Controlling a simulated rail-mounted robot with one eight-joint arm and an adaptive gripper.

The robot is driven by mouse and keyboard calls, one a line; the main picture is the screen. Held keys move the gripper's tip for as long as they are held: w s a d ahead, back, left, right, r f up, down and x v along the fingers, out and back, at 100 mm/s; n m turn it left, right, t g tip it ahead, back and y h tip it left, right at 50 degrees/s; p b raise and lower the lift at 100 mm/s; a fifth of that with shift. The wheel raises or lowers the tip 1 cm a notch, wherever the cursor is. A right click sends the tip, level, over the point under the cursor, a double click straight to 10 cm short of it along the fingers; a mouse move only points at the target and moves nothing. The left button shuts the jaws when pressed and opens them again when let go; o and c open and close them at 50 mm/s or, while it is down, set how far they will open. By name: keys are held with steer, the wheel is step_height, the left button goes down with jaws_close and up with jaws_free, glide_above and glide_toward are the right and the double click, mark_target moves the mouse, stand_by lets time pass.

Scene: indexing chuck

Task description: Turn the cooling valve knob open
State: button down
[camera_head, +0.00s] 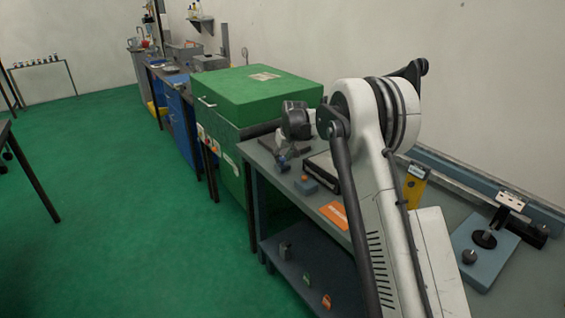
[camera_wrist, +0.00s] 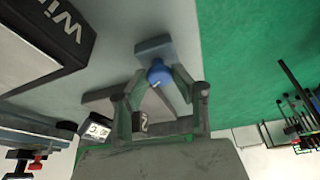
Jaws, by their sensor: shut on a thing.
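The round blue knob (camera_wrist: 159,72) shows in the wrist view in front of a blue-grey block (camera_wrist: 154,46). My gripper (camera_wrist: 158,80) has its two dark fingers on either side of the knob and is shut on it. In the head view my gripper (camera_head: 284,158) is small and dark, low over the near left part of the grey bench. The knob is hard to make out there, and its turn angle cannot be told.
A dark-sided box with white letters (camera_wrist: 48,38) stands close by in the wrist view. A green cabinet (camera_head: 255,92) stands behind.

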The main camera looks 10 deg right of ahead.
steer(key=n+y+b, duration=0.1)
steer(key=n, duration=0.1)
steer(key=n+g+y+b, duration=0.1)
steer(key=n, duration=0.2)
steer(key=shift+w+d+f+n, duration=0.1)
steer(key=shift+d+n, duration=0.05)
steer(key=shift+n, duration=0.15)
steer(key=n, duration=0.2)
steer(key=n+g+y, duration=0.1)
steer(key=n, duration=0.2)
steer(key=shift+w+g+b, duration=0.1)
steer(key=shift+g+b, duration=0.2)
steer(key=shift+n, duration=0.3)
steer(key=c, duration=1.4)
jaws_free()
steer(key=shift+d, duration=0.1)
steer(key=v, duration=1.2)
